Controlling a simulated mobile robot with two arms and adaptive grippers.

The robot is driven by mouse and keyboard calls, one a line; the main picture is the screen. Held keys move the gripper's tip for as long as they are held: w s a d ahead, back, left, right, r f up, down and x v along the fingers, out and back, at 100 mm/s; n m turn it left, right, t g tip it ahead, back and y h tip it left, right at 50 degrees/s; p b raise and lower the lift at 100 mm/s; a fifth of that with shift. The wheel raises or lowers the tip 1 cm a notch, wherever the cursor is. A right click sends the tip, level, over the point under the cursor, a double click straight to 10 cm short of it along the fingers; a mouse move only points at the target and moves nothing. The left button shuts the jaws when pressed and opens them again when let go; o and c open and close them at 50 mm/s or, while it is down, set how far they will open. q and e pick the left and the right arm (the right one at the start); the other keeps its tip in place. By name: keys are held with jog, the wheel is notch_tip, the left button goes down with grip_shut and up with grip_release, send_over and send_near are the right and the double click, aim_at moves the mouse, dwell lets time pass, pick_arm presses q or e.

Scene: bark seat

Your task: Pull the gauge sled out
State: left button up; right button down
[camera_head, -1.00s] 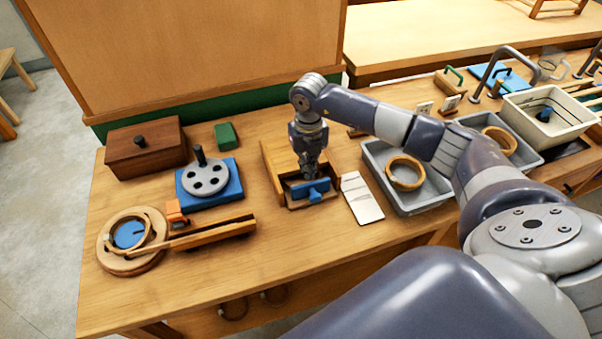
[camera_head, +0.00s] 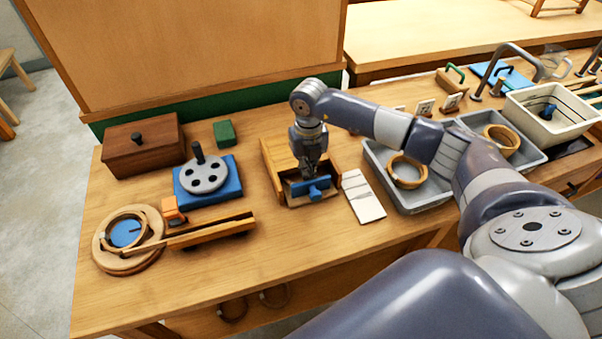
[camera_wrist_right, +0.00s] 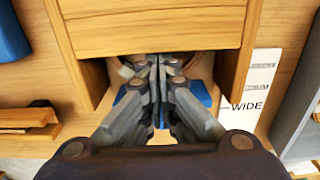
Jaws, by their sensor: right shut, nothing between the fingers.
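The gauge sled appears to be the blue-fronted piece (camera_head: 322,184) with a knob, at the front opening of a wooden housing (camera_head: 272,163) on the bench. My right gripper (camera_head: 309,176) points down at the blue piece, shut and empty. In the right wrist view, the shut fingers (camera_wrist_right: 158,70) are at the housing opening. Blue parts (camera_wrist_right: 201,93) show on both sides behind them. The fingers hide the middle of the blue piece, and I cannot tell whether they touch it. My left gripper is not in view.
A white card (camera_head: 362,197) lies right of the housing, beside a grey tray (camera_head: 408,205) with a wooden ring. To the left are a blue block with a grey disc (camera_head: 204,175), a wooden rail (camera_head: 213,233) and a brown box (camera_head: 143,150).

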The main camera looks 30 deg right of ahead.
aim_at(316, 191)
jog(key=shift+f, duration=0.4)
jog(key=shift+s, duration=0.1)
jog(key=shift+s+a+p, duration=0.15)
jog(key=shift+s+p, duration=0.15)
jog(key=shift+s, duration=0.25)
jog(key=shift+s+a+p, duration=0.25)
jog(key=shift+s+p, duration=0.3)
jog(key=shift+s, duration=0.6)
jog(key=shift+s+a+p, duration=0.25)
jog(key=shift+s+p, duration=0.3)
jog(key=shift+s, duration=0.55)
jog(key=shift+s+a+p, duration=0.25)
jog(key=shift+s+p, duration=0.05)
jog(key=shift+s, duration=0.65)
jog(key=shift+s+a+p, duration=0.25)
jog(key=shift+s+p, duration=0.1)
jog(key=shift+s, duration=0.6)
jog(key=shift+s+a+p, duration=0.25)
jog(key=shift+s+p, duration=0.05)
jog(key=shift+s, duration=0.65)
notch_tip(316, 191, up, 7)
jog(key=w+p, duration=0.1)
jog(key=p, duration=0.3)
jog(key=shift+d, duration=0.2)
jog(key=shift+w, duration=0.1)
